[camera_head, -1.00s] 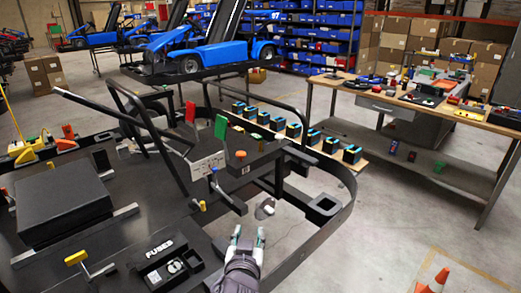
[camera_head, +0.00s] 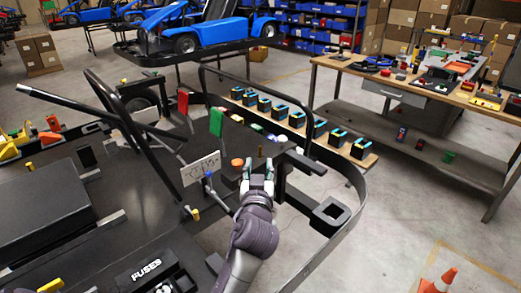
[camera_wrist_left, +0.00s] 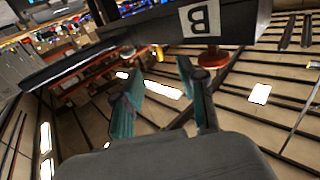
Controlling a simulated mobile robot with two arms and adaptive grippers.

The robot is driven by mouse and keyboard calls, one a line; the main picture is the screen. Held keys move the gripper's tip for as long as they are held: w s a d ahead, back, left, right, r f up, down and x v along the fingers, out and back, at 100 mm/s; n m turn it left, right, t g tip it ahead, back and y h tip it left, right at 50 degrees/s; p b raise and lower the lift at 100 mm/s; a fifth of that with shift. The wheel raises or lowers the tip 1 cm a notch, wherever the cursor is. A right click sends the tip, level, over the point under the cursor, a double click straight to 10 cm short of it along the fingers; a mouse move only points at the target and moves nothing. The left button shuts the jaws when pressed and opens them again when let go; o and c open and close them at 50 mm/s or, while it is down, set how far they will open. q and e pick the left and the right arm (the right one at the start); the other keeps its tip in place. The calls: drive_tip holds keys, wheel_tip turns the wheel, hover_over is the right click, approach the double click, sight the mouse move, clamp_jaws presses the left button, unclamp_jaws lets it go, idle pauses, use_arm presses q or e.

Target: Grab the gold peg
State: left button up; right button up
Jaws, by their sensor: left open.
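The gold peg (camera_head: 260,152) stands upright as a thin, short dull-gold post on the kart's dark deck, just beyond my left gripper in the head view. In the wrist view a small yellow-gold piece (camera_wrist_left: 160,54), which looks like the peg, shows past the fingers near the dark panel marked B. My left gripper (camera_head: 258,170) is open, its greenish fingertips apart and nothing between them. In the wrist view the open fingers (camera_wrist_left: 158,82) point toward the panel. The peg's base is hard to make out. My right gripper is not in view.
An orange round knob (camera_head: 237,162) sits close left of the gripper. A green flag-like plate (camera_head: 217,122) and a red one (camera_head: 183,101) stand to the left. The black kart frame curves around on the right. Several black-and-blue boxes (camera_head: 297,119) line a shelf beyond.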

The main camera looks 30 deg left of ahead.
sight(260, 150)
use_arm(q)
drive_tip(key=x, duration=0.2)
drive_tip(key=shift+w+a+f, duration=0.1)
drive_tip(key=shift+w+a, duration=0.05)
drive_tip(key=shift+w, duration=0.2)
drive_tip(key=shift+w+a+r+p, duration=0.25)
drive_tip(key=shift+w+p, duration=0.25)
drive_tip(key=shift+w+a+r+p, duration=0.2)
drive_tip(key=shift+w+p, duration=0.3)
drive_tip(key=p+x, duration=0.1)
drive_tip(key=x, duration=0.1)
drive_tip(key=shift+w+a+f, duration=0.1)
drive_tip(key=shift+w+f, duration=0.05)
drive_tip(key=shift+w, duration=0.1)
drive_tip(key=shift+w+a+f, duration=0.1)
drive_tip(key=shift+w+a, duration=0.1)
drive_tip(key=shift+w, duration=0.1)
drive_tip(key=shift+w+a+f, duration=0.1)
drive_tip(key=c, duration=0.5)
drive_tip(key=shift+c, duration=1.3)
clamp_jaws()
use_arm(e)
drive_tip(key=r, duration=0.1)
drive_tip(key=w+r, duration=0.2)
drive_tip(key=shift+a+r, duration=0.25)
